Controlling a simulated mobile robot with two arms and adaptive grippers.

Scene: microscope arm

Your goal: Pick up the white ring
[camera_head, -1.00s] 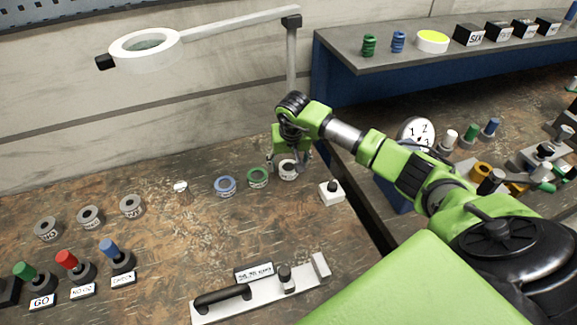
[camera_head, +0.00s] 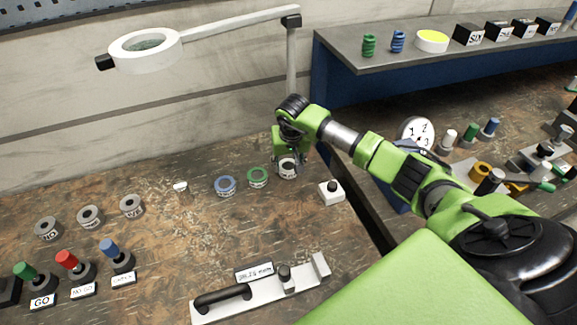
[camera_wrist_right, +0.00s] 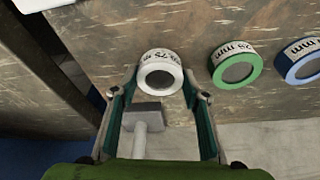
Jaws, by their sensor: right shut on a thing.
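The white ring (camera_head: 288,168) with dark lettering is at the right end of the ring row on the bench. In the right wrist view the white ring (camera_wrist_right: 160,76) sits between the fingertips of my right gripper (camera_wrist_right: 160,80). My right gripper (camera_head: 289,162) comes down over it in the head view and is shut on its sides. I cannot tell whether the ring is clear of the bench surface. My left gripper is not in view.
A green ring (camera_head: 258,177) and a blue ring (camera_head: 225,186) stand just left of the white ring. A white block with a black knob (camera_head: 331,193) is to its right. The magnifier lamp post (camera_head: 291,60) rises behind. Grey rings (camera_head: 90,217) lie further left.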

